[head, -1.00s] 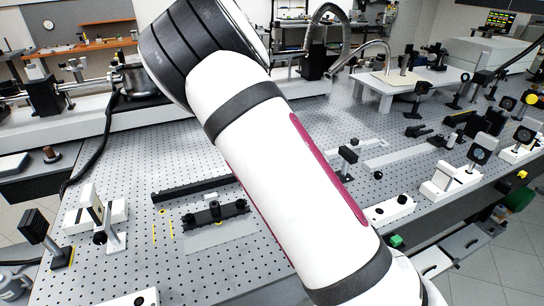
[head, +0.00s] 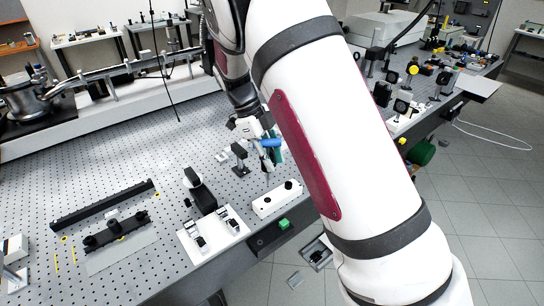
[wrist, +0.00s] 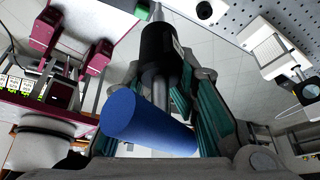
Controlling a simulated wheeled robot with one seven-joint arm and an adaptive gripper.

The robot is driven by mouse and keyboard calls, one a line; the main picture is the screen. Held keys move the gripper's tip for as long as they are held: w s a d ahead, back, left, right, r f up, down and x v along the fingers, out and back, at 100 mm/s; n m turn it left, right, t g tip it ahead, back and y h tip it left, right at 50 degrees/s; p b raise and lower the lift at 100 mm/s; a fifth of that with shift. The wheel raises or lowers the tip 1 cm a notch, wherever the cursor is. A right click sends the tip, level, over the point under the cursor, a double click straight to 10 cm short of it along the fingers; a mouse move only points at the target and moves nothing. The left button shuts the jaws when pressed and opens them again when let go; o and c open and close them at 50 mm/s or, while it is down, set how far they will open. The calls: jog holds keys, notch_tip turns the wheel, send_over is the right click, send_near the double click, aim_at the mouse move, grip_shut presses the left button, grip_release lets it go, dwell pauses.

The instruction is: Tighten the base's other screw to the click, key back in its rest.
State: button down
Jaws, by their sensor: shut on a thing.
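My gripper (head: 268,154) is shut on the key, whose blue handle (head: 271,142) shows at the fingers in the head view. In the wrist view the blue handle (wrist: 148,122) lies crosswise by the teal finger pads, with a metal shaft and a black cylinder (wrist: 160,52) beyond it. The key is held above the table's right part, apart from the base. The dark base (head: 118,232) lies on a pale plate at the left front of the table, with dark knobs or screws on top. Its screw heads are too small to tell apart.
A white block with black knobs (head: 277,201) lies near the table's front edge, below my gripper. A white plate with mounts (head: 213,234) is left of it. A long black rail (head: 103,205) lies behind the base. The perforated table (head: 130,165) is mostly clear at mid-left.

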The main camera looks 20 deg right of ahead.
dwell(0.3)
jog(key=shift+f, duration=2.8)
jog(key=shift+f+b, duration=0.35)
jog(key=shift+f, duration=0.6)
jog(key=shift+f, duration=0.75)
jog(key=c, duration=1.1)
grip_release()
jog(key=shift+w+a+r, duration=0.1)
jog(key=shift+s+d+r+v, duration=0.1)
jog(key=shift+s+d+v, duration=0.1)
jog(key=shift+v, duration=2.35)
jog(key=shift+s+d+r+v, duration=0.15)
jog(key=shift+d+v, duration=0.1)
jog(key=shift+v, duration=2.35)
jog(key=shift+s+d+r+v, duration=0.1)
jog(key=shift+s+d+v, duration=0.1)
jog(key=shift+v, duration=2.35)
